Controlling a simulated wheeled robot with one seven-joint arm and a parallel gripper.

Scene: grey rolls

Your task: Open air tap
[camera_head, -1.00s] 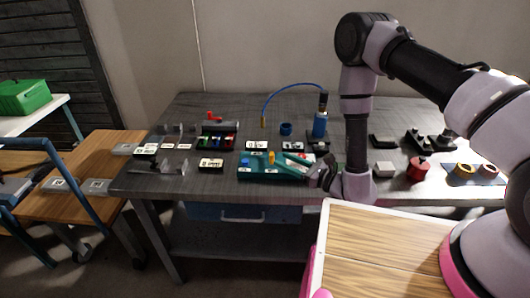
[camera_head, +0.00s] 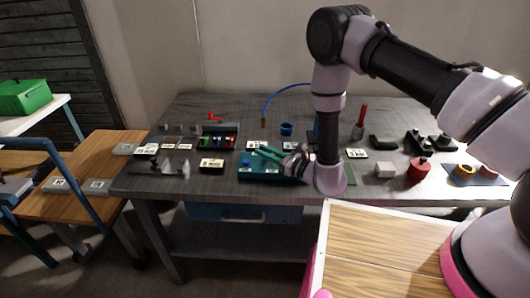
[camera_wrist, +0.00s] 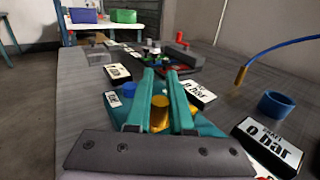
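A teal block (camera_head: 268,172) lies near the table's front edge. It carries a blue knob (camera_head: 245,162), also visible in the wrist view (camera_wrist: 128,90), and a yellow knob (camera_wrist: 159,115). A red-handled fitting (camera_head: 214,117) stands at the back of the table. No label I can read tells which is the air tap. My gripper (camera_head: 263,150) is over the teal block. In the wrist view its two teal fingers (camera_wrist: 161,76) are apart, with the yellow knob between and below them. Contact with the knob cannot be told. My arm hides the block's right end.
A "0 bar" label block (camera_wrist: 268,140) and a blue ring (camera_wrist: 276,105) are to the right in the wrist view. A blue hose (camera_head: 283,92) arches behind. A black label block (camera_head: 211,165) stands left of the teal block. A red pot (camera_head: 419,170) is farther right.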

